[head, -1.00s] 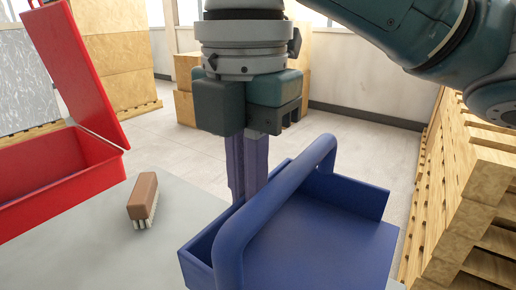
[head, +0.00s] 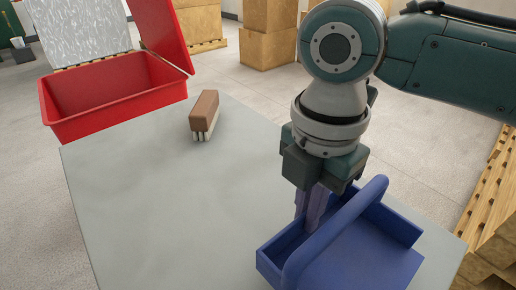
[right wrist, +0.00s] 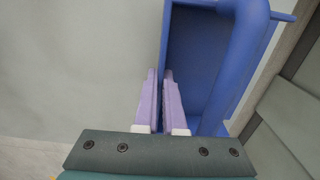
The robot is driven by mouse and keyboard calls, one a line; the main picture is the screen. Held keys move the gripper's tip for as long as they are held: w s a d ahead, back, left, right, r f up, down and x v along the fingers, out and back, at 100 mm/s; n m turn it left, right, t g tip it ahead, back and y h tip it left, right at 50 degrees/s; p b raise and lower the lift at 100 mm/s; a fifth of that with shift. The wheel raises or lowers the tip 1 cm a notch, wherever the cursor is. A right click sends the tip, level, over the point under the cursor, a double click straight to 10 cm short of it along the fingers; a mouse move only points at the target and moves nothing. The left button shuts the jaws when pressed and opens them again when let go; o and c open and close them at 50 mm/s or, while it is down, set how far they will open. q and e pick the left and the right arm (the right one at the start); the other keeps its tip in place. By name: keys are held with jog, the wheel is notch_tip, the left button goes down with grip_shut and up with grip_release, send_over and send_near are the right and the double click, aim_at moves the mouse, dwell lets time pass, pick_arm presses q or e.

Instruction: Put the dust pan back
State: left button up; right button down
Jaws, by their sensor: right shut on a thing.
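The blue dust pan (head: 362,262) with its thick arched handle is at the near right of the grey table in the head view. It also shows in the right wrist view (right wrist: 200,60). My right gripper (head: 310,218) comes down from above with its purple fingers shut on the pan's side wall, beside the handle. In the right wrist view the two fingers (right wrist: 160,80) sit on either side of that thin wall. I cannot tell whether the pan rests on the table or hangs just above it. My left gripper is not in view.
A brown brush (head: 204,113) with pale bristles stands on the far part of the grey table (head: 150,195). An open red box (head: 115,98) with a raised lid is at the far left. Wooden pallets (head: 492,215) are at the right. The table's left and middle are clear.

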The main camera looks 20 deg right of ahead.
notch_tip(320, 180, down, 3)
jog(key=shift+f+b, duration=0.1)
jog(key=shift+b, duration=0.3)
jog(key=c, duration=1)
grip_release()
jog(key=shift+f, duration=0.1)
